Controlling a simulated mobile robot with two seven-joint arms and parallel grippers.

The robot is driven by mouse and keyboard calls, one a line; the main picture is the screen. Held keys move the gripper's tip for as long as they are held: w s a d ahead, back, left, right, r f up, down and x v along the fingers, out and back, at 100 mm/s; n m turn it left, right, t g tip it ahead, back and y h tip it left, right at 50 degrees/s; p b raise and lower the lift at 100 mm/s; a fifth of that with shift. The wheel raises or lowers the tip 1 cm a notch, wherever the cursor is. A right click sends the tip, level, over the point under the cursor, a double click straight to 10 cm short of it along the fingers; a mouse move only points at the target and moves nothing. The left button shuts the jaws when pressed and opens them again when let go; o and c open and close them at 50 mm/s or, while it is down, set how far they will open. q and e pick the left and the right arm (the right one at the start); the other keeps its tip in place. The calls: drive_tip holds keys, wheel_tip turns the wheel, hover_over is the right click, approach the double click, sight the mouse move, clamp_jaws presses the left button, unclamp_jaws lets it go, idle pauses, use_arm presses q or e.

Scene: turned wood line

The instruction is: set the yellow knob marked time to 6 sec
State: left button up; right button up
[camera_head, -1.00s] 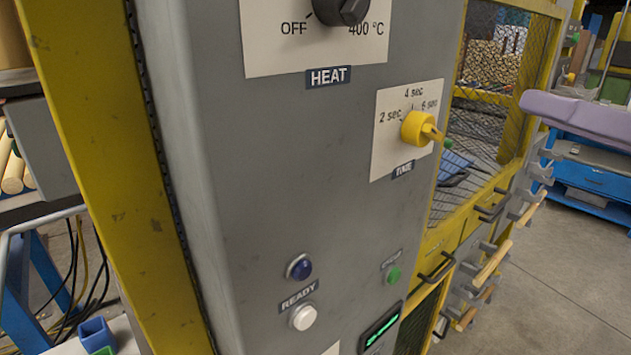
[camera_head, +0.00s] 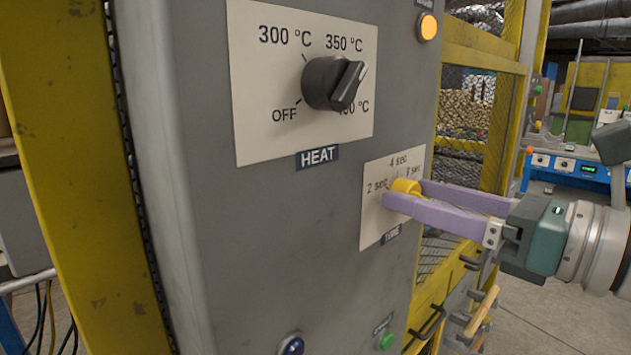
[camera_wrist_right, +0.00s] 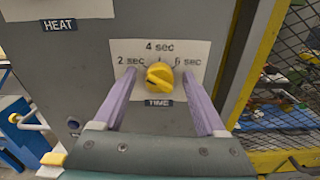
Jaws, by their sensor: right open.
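The yellow knob (camera_head: 407,186) sits on a white plate (camera_head: 374,230) with 2 sec, 4 sec and 6 sec marks and a TIME label below, on the grey cabinet. The right wrist view shows the knob (camera_wrist_right: 159,76) face on, with a raised grip; I cannot tell which mark it points to. My right gripper (camera_head: 404,193) comes in from the right with long lilac fingers. It is open, one finger on each side of the knob, and in the head view the near finger partly hides the knob. Contact cannot be made out. My left gripper is out of view.
A black HEAT knob (camera_head: 333,83) is on a larger plate up and left. An amber lamp (camera_head: 428,26) is above, a green button (camera_head: 386,341) below. A yellow mesh guard (camera_head: 470,150) stands close behind the right side of the cabinet.

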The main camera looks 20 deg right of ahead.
drive_tip(key=shift+w, duration=0.1)
drive_tip(key=shift+c, duration=0.4)
clamp_jaws()
